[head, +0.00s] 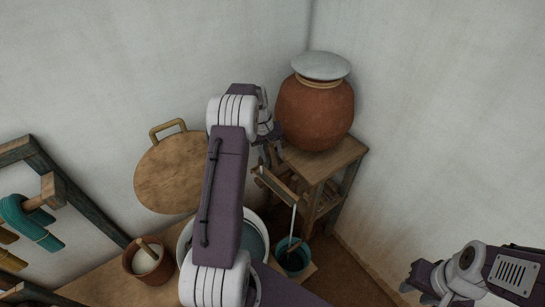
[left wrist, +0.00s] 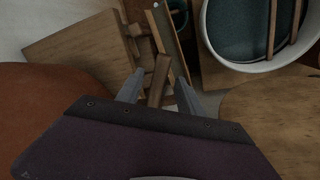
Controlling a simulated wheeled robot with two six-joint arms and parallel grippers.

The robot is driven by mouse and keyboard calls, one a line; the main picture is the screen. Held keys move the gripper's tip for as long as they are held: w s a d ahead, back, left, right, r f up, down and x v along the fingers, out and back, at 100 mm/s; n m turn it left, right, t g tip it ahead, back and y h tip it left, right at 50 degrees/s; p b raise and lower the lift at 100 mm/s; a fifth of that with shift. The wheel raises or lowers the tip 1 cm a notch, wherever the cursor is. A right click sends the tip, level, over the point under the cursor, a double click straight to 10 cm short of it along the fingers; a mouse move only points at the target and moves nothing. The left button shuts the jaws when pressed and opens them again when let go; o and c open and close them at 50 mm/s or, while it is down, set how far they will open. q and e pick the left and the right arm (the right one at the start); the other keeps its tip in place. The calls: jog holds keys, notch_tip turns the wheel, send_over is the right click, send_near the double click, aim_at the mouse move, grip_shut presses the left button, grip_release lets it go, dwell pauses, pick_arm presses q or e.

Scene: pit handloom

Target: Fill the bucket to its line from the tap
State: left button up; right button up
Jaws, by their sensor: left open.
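My left gripper (head: 270,156) is beside the brown clay pot (head: 314,112), near the stand's left edge. In the left wrist view its open fingers (left wrist: 158,92) are on either side of a wooden peg-like piece (left wrist: 160,72), possibly the tap; contact is unclear. A teal bucket (head: 292,259) stands low in front of the stand. A pale rod rises from it towards a wooden bar (head: 277,187). Its water level and line cannot be made out. My right gripper (head: 428,292) is at the lower right, away from these things; its jaw state is unclear.
The pot stands on a wooden stand (head: 350,150) in the corner. A white tub (head: 186,246) with dark liquid is partly behind my left arm. A round wooden board (head: 165,180) leans on the wall. A brown pot (head: 136,272) and teal yarn (head: 30,222) are left. Floor at right is clear.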

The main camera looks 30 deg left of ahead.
pick_arm(q)
notch_tip(320, 180, up, 8)
jog(key=s+a, duration=0.1)
jog(key=shift+f+b, duration=0.25)
jog(key=shift+b, duration=0.15)
